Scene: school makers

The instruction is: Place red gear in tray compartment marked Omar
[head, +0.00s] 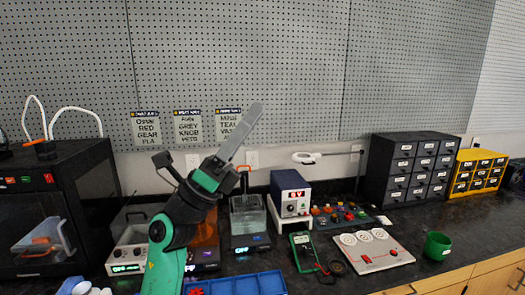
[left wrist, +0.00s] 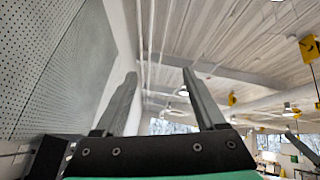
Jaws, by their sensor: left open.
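My left gripper (head: 240,130) is raised high in front of the pegboard with its fingers pointing up and right. In the left wrist view its two fingers (left wrist: 158,78) stand apart with nothing between them. A blue tray (head: 262,284) is at the bottom edge of the head view, partly cut off, with its compartments only partly visible. A small red piece (head: 196,291), which may be the red gear, shows at the tray's left end, partly cut off. I cannot read a name on the tray. A card (head: 146,128) on the pegboard reads red gear, PLA. My right gripper is not in view.
A black 3D printer (head: 90,185) stands at the left. Several bench devices, a power supply (head: 290,197), a multimeter (head: 303,252), a white panel (head: 373,250) and a green mug (head: 437,246) line the dark counter. Drawer cabinets (head: 410,166) stand at the back right.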

